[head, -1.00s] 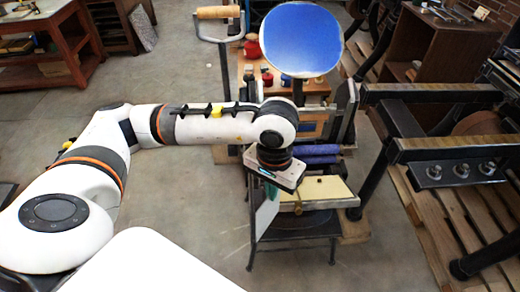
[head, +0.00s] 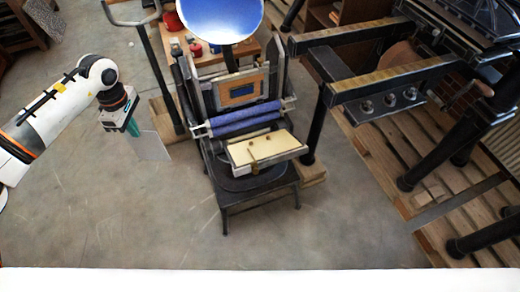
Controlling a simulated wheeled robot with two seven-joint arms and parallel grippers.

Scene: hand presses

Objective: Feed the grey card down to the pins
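The grey card (head: 152,146) hangs from my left gripper (head: 132,129), tilted, over the floor to the left of the hand press. The gripper is shut on the card's upper edge; its fingertips are small and partly hidden by the hand. The press bed carries a cream pad (head: 270,148), with small brass pins (head: 253,142) showing at its left and top. The card is well apart from the pad and pins. My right gripper is out of view.
Blue rollers (head: 245,122) lie just behind the pad, below a frame and the round blue ink disc (head: 220,18). A larger black press (head: 385,100) on pallets fills the right. Floor in front is clear.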

